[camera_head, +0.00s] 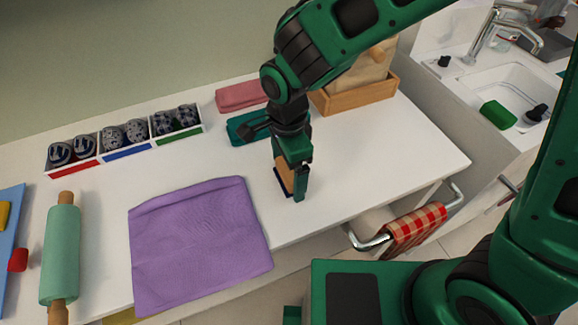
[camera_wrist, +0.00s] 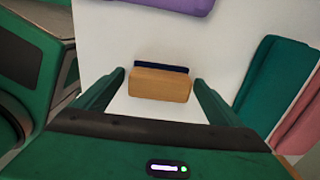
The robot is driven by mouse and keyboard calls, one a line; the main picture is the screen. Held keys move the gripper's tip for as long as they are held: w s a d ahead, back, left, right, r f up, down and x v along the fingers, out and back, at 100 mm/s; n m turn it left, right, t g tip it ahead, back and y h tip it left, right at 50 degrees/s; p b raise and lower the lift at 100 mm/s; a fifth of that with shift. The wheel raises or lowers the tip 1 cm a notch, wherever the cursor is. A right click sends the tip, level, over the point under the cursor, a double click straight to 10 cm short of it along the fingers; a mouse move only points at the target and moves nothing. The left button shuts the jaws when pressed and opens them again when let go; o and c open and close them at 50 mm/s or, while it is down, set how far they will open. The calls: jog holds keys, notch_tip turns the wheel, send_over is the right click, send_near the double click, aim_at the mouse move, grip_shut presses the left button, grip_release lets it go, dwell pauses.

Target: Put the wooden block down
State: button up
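The wooden block (camera_head: 284,176) is a plain light-brown piece near the right part of the white counter. My gripper (camera_head: 291,182) points down over the counter with its fingers at the two sides of the block. In the wrist view the block (camera_wrist: 160,85) spans the gap between the fingertips (camera_wrist: 160,80), its ends meeting them, so my gripper looks shut on it. A dark blue strip (camera_head: 283,196) shows just below the block; it also shows along the block's far edge in the wrist view (camera_wrist: 163,68). Whether the block touches the counter is hard to tell.
A folded purple cloth (camera_head: 200,240) lies left of my gripper. Teal (camera_head: 240,127) and pink (camera_head: 241,96) folded cloths lie behind. A wooden box (camera_head: 354,94) stands at the back right. A rolling pin (camera_head: 61,254) and sectioned tray (camera_head: 127,154) are left. Counter right of my gripper is clear.

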notch_tip(320, 180, up, 12)
jog(key=shift+r, duration=0.15)
dwell(0.7)
jog(key=w+d+r+n, duration=0.1)
jog(key=w+d, duration=0.1)
jog(key=d, duration=1)
jog(key=w+d+r+n, duration=0.1)
jog(key=d, duration=1.2)
jog(key=s+d+f+n, duration=0.1)
jog(key=s+d+n, duration=0.3)
jog(key=s+d, duration=1)
jog(key=d, duration=0.4)
jog(key=shift+s, duration=0.2)
